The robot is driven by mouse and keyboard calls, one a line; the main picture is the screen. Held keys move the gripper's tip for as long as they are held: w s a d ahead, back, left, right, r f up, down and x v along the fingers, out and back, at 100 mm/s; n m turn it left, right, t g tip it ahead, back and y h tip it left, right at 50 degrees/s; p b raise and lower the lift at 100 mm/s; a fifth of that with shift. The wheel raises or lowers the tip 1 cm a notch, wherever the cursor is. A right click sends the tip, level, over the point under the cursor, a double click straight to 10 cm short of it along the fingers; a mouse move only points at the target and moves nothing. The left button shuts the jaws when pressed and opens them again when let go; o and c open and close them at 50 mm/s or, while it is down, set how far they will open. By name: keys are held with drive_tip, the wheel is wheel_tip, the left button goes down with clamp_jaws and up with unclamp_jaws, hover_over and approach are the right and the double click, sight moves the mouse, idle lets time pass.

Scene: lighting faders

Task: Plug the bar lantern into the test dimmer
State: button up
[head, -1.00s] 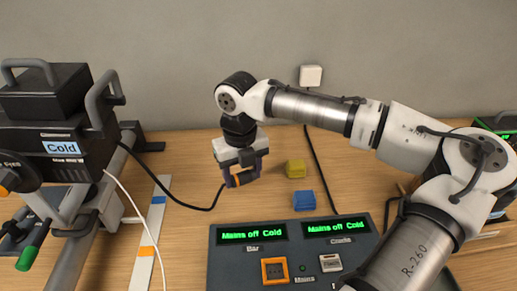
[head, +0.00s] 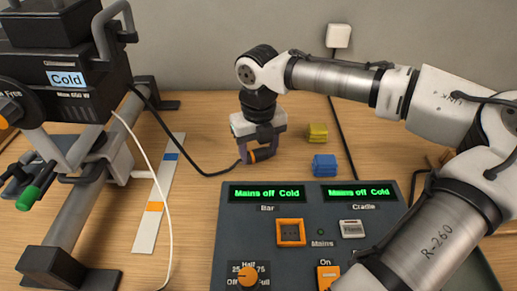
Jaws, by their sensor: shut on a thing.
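The bar lantern (head: 60,85) is the dark unit on the left, with a "Cold" label, mounted on a grey bar. Its black cable (head: 185,155) runs right to an orange-marked plug (head: 262,155). My gripper (head: 260,147) is shut on that plug and holds it above the wooden table, behind the dimmer. The test dimmer (head: 225,222) is the dark grey box at the front. Both its displays read "Mains off Cold". Its orange-framed Bar socket (head: 291,233) is empty and lies to the front right of the plug.
A yellow block (head: 318,133) and a blue block (head: 324,165) lie right of my gripper, behind the dimmer. A white strip (head: 147,222) with blue and orange marks lies on the left. A white cable (head: 165,200) hangs there. My arm covers the dimmer's right side.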

drive_tip(key=o, duration=1)
drive_tip(key=shift+o, duration=0.2)
